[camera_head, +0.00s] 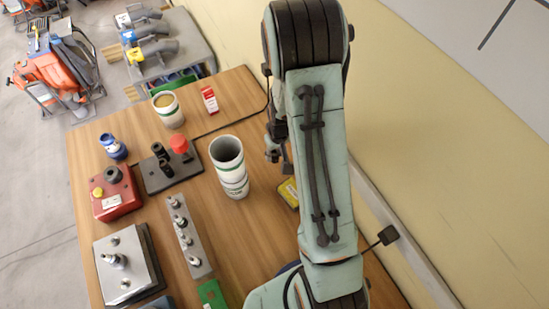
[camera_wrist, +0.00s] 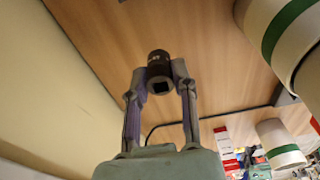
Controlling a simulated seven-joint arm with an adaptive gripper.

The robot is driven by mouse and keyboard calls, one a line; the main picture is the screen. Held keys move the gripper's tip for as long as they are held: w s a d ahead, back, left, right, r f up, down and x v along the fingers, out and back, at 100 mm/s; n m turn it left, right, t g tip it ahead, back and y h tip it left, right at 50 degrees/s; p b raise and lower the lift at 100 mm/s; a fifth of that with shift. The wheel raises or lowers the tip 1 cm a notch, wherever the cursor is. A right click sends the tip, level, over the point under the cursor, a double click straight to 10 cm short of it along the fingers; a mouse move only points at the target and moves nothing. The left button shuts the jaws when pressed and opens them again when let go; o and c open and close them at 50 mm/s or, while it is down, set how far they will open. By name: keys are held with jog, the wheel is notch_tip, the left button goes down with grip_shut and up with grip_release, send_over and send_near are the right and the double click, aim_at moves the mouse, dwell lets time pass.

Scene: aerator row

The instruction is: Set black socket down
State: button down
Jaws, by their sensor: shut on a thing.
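The black socket (camera_wrist: 159,66) is a short dark cylinder with a square hole in the end facing the wrist camera. My gripper (camera_wrist: 160,84) is shut on it, with one finger on each side. In the wrist view, bare wooden table surface shows behind the socket; I cannot tell how far apart they are. In the head view my gripper (camera_head: 278,143) is partly hidden by my arm, over the right side of the table (camera_head: 235,105). I cannot clearly make out the socket there.
White, green-banded cups (camera_head: 230,168) stand left of my gripper. A yellow item (camera_head: 288,193) lies partly behind my arm. A red-and-white box (camera_head: 209,99), a jar (camera_head: 168,110) and a dark stand (camera_head: 158,178) are farther left. The wall (camera_head: 440,130) is close on the right.

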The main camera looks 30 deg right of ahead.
aim_at(274, 165)
jog(key=shift+f, duration=1.75)
jog(key=shift+f, duration=0.1)
jog(key=c, duration=0.9)
grip_release()
notch_tip(274, 165, up, 11)
jog(key=s, duration=0.2)
jog(key=s+a+r+g, duration=0.1)
jog(key=s+a+r, duration=0.4)
jog(key=s, duration=0.4)
jog(key=s+a+r+n+g, duration=0.1)
jog(key=s+a+r, duration=0.5)
jog(key=s, duration=0.3)
jog(key=shift+r+y, duration=0.4)
jog(key=shift+r, duration=0.4)
